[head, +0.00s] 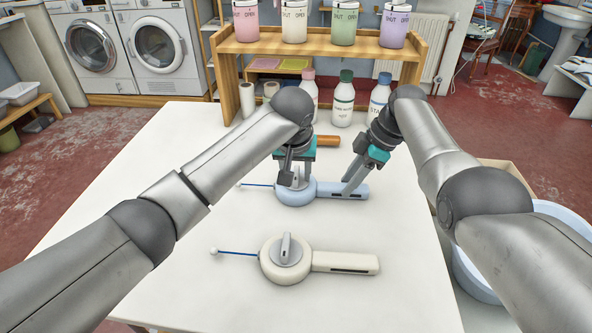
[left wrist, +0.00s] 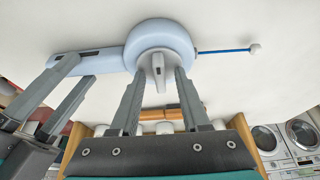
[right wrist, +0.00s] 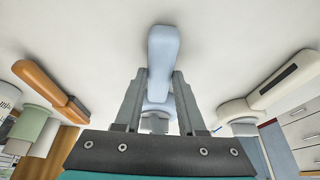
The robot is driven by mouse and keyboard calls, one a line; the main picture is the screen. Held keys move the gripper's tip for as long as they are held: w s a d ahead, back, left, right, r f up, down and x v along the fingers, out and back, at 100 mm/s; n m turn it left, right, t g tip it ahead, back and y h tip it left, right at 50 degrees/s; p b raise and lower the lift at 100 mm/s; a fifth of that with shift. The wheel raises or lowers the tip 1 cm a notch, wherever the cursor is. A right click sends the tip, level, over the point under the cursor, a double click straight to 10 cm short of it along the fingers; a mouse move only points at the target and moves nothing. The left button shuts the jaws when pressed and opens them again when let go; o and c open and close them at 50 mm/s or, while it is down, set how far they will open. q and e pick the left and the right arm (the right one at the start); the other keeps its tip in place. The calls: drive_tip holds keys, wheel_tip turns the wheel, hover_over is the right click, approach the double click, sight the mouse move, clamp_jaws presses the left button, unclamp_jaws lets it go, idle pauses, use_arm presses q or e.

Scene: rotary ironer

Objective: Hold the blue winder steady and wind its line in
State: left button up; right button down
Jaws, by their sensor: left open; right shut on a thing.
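The blue winder (head: 297,194) lies flat on the white table, its handle (head: 357,192) pointing right. Its blue line sticks out left, ending in a white ball (head: 239,184); the left wrist view shows the line and ball (left wrist: 255,48) too. My right gripper (head: 349,188) is shut on the handle, which shows between its fingers in the right wrist view (right wrist: 163,55). My left gripper (head: 292,180) is open over the winder's round body. In the left wrist view its fingers stand on either side of the grey crank (left wrist: 158,70), apparently with gaps. In the head view the gripper partly hides the crank.
A cream winder (head: 285,262) with its own line lies nearer on the table. Bottles (head: 343,100) and a wooden shelf with canisters (head: 294,22) stand at the back. The table's left part is clear.

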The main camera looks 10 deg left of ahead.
use_arm(q)
clamp_jaws()
idle(0.3)
drive_tip(key=shift+m, duration=0.4)
drive_tip(key=m+h, duration=0.1)
drive_tip(key=m, duration=0.2)
drive_tip(key=shift+a+m+h, duration=0.15)
drive_tip(key=shift+m+h, duration=0.15)
drive_tip(key=shift+h, duration=0.1)
drive_tip(key=m+h, duration=0.1)
drive_tip(key=m, duration=0.1)
drive_tip(key=m+g, duration=0.1)
drive_tip(key=m, duration=0.2)
drive_tip(key=shift+w+a+m+g+h, duration=0.1)
drive_tip(key=shift+m+g+h, duration=0.2)
drive_tip(key=shift+h, duration=0.1)
drive_tip(key=m, duration=0.2)
drive_tip(key=m+g+h, duration=0.1)
drive_tip(key=m, duration=0.1)
drive_tip(key=shift+w+r+g, duration=0.1)
drive_tip(key=shift+w+g, duration=0.05)
drive_tip(key=shift+g, duration=0.15)
drive_tip(key=m+g, duration=0.1)
drive_tip(key=m, duration=0.4)
drive_tip(key=shift+w+g, duration=0.15)
drive_tip(key=shift+g, duration=0.25)
drive_tip(key=shift+a+m, duration=0.1)
drive_tip(key=shift+m, duration=0.4)
unclamp_jaws()
